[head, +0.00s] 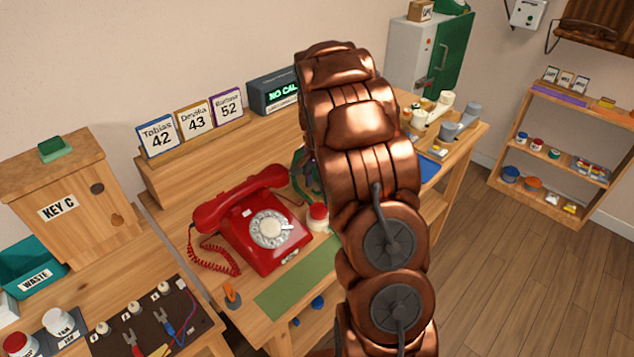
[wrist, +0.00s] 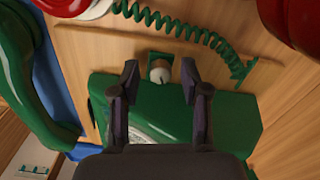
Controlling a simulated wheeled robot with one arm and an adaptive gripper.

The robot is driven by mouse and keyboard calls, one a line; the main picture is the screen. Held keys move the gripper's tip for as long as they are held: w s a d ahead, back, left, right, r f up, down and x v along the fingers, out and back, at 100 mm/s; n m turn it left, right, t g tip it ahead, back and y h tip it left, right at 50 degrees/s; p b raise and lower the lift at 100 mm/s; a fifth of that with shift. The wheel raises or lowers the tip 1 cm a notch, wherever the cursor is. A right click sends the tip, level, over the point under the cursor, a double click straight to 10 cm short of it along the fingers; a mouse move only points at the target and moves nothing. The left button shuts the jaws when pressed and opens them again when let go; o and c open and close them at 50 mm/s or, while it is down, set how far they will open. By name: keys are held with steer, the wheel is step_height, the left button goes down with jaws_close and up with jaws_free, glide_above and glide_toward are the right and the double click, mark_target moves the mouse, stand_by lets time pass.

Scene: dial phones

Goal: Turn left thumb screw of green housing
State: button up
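The green housing (wrist: 225,112) lies under my gripper in the wrist view. A small round thumb screw (wrist: 160,73), pale with a brown part, sits at its upper edge on a green tab. My gripper (wrist: 160,70) is open, with one dark finger on each side of the screw. Gaps show between the fingers and the screw, so they look apart from it. I cannot tell from this view whether this is the left screw, and no second screw shows. In the head view my arm hides the gripper and most of the green housing; only a dark green part (head: 302,170) shows beside it.
In the wrist view, a green handset (wrist: 22,75) lies at left and its coiled cord (wrist: 205,38) runs above the screw. Red objects fill the upper corners. In the head view, a red dial phone (head: 250,225) and a red-capped jar (head: 318,216) stand left of my arm.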

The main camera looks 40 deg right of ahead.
jaws_close()
steer(key=shift+w+f+n+b, duration=0.1)
steer(key=shift+f+n+b, duration=0.05)
steer(key=shift+n+b, duration=0.7)
steer(key=n+b, duration=0.1)
steer(key=n, duration=0.2)
steer(key=shift+r, duration=0.2)
steer(key=shift+o, duration=0.7)
jaws_free()
